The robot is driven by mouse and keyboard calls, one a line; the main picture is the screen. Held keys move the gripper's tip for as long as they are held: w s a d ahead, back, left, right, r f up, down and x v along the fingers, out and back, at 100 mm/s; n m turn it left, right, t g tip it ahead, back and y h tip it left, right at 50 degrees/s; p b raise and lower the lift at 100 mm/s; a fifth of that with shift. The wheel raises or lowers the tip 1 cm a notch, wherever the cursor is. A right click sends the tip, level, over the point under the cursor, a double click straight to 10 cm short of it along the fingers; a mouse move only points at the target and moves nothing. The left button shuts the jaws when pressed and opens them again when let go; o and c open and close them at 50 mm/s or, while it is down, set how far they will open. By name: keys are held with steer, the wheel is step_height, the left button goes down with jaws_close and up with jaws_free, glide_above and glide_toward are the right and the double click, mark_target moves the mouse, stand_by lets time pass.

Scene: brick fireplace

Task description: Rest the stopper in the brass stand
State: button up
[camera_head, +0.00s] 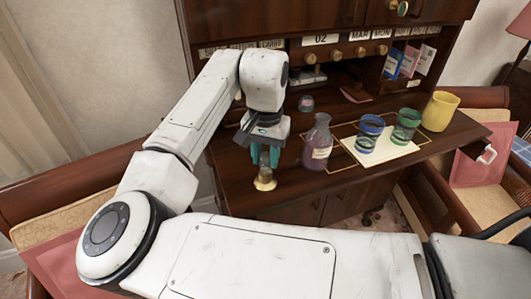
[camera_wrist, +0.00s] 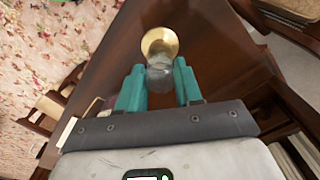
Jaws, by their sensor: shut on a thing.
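The brass stand (camera_head: 265,184) is a small gold-coloured piece near the front left of the dark wooden desk. In the wrist view, its round golden rim (camera_wrist: 160,40) shows just beyond my fingertips. The stopper (camera_wrist: 160,76) looks like greyish clear glass. My gripper (camera_head: 265,158) points down over the stand, with its teal fingers shut on the stopper. In the wrist view, my gripper (camera_wrist: 160,82) has a finger on each side of the stopper. The stopper's far end overlaps the stand's rim; I cannot tell whether they touch.
A purple bottle (camera_head: 318,146) stands to the right of my gripper. Beyond it are a blue-banded glass (camera_head: 370,133), a green-banded glass (camera_head: 406,127) and a yellow mug (camera_head: 440,111). A pale sheet (camera_head: 382,155) lies on the desk. The desk's front edge is close to the stand.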

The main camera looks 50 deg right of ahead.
mark_target(265, 154)
steer(key=shift+f, duration=0.8)
steer(key=o, duration=1)
steer(key=shift+r+b, duration=0.1)
steer(key=shift+b, duration=0.2)
step_height(265, 154, up, 11)
steer(key=shift+f+b, duration=0.2)
steer(key=shift+b, duration=0.55)
